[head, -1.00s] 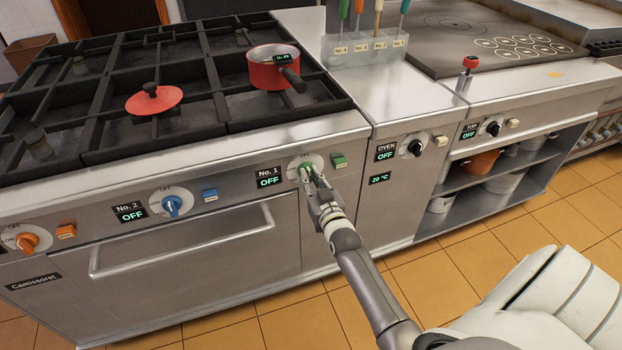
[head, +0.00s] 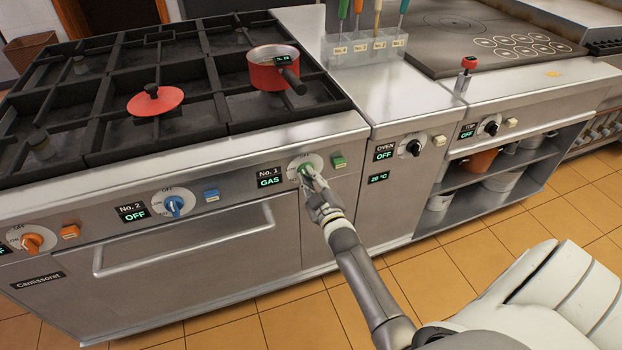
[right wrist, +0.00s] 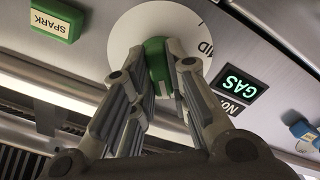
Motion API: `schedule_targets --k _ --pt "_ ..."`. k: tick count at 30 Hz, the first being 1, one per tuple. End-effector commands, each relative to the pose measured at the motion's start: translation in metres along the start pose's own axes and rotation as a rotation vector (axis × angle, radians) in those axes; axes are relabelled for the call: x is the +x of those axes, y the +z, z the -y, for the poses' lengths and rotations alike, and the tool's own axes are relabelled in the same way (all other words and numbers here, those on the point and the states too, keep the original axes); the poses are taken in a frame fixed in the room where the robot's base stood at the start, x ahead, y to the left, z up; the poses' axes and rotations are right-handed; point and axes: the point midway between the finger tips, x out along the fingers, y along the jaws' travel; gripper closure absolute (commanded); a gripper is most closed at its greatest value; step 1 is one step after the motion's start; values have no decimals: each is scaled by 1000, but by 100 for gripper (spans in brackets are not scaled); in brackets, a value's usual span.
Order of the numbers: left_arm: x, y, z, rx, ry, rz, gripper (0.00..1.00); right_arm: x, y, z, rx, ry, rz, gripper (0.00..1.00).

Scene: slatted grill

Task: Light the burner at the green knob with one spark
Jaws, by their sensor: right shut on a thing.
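The green knob (head: 305,170) is on the stove's front panel, on a white dial, and also shows in the right wrist view (right wrist: 158,62). My right gripper (head: 309,176) is shut on it, with a finger on each side in the right wrist view (right wrist: 163,85). The No. 1 display (head: 270,178) reads GAS. The green spark button (head: 339,161) is just right of the dial; in the right wrist view it (right wrist: 56,20) is labelled SPARK, and nothing touches it. My left gripper is not in view.
A blue knob (head: 173,205) and an orange knob (head: 32,242) are further left on the panel. An oven handle (head: 185,240) sticks out below.

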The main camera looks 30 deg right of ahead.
Motion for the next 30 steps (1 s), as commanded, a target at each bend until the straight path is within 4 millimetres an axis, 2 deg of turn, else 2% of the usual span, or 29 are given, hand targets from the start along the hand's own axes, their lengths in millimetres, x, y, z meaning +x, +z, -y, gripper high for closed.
schedule_targets --k 17,18,22,30 --pt "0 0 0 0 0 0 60 0 -1 0 -33 1 -2 100" --pt "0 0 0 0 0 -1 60 0 -1 0 -33 1 -2 79" --pt "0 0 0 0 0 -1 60 0 -1 0 -32 1 -2 62" --pt "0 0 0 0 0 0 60 0 0 0 -32 0 -1 62"
